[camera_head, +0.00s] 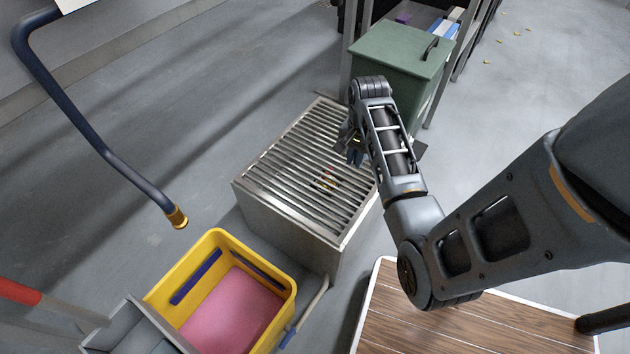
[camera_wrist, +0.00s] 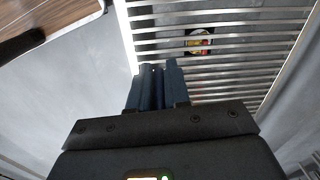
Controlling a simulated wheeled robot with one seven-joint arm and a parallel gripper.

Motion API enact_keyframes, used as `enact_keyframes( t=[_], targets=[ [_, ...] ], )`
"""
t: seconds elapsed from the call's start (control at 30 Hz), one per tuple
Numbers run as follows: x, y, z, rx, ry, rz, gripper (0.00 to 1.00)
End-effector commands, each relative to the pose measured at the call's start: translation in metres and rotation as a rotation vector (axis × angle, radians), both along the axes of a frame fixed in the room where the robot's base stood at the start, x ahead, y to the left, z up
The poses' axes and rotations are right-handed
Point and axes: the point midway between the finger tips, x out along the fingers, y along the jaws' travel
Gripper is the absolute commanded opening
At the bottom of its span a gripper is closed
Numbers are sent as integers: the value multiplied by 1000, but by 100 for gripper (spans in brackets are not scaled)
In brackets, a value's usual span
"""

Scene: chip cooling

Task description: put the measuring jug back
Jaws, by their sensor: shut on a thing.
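My gripper (camera_head: 355,150) is over the right part of a slatted metal grate (camera_head: 290,165). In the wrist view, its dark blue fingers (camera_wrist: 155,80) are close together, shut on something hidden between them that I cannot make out. I cannot pick out a measuring jug in either view. A small red and yellow thing (camera_head: 328,180) shows among the grate's slats, and it also shows in the wrist view (camera_wrist: 198,42); I cannot tell what it is.
A green lidded bin (camera_head: 400,55) stands behind the grate. A yellow tub (camera_head: 222,240) with a pink bottom is in front of it, near a dark curved pipe (camera_head: 85,115). A wood-topped surface (camera_head: 450,330) is at the lower right. Grey floor (camera_head: 220,90) is open at left.

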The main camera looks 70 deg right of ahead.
Motion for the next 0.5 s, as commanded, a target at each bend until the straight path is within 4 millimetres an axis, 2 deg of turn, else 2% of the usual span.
enact_keyframes(
  t=[0.07,0.17,0.27,0.5],
  targets=[
    [-15,-8,-4,-2,0,-64,0],
    [-18,-9,-9,-3,0,-96,0],
    [-6,-1,-18,-2,1,-97,0],
    [38,24,-49,-2,1,-92,0]
  ],
)
